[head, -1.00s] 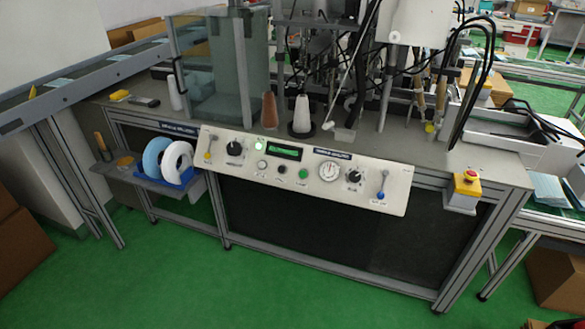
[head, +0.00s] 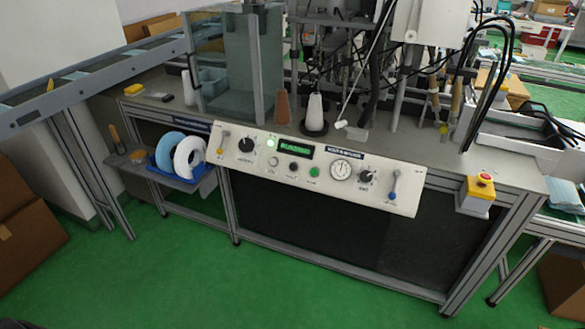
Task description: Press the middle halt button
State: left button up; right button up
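A white slanted control panel (head: 330,195) runs along the front edge of the machine bench. Below its green-lit display (head: 296,148) is a row of three round buttons. The left one is a pale button (head: 273,161), the middle one is a black halt button (head: 293,167), and the right one is a green button (head: 314,172). The small labels under them are hard to read. Nothing covers the buttons. Neither of my grippers shows in the head view.
A red emergency knob on a yellow box (head: 480,188) sits at the bench's right. Black knobs (head: 247,145), a gauge (head: 341,170) and levers share the panel. A side tray (head: 190,184) with blue and white rolls juts out at left. Green floor (head: 270,285) in front is clear.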

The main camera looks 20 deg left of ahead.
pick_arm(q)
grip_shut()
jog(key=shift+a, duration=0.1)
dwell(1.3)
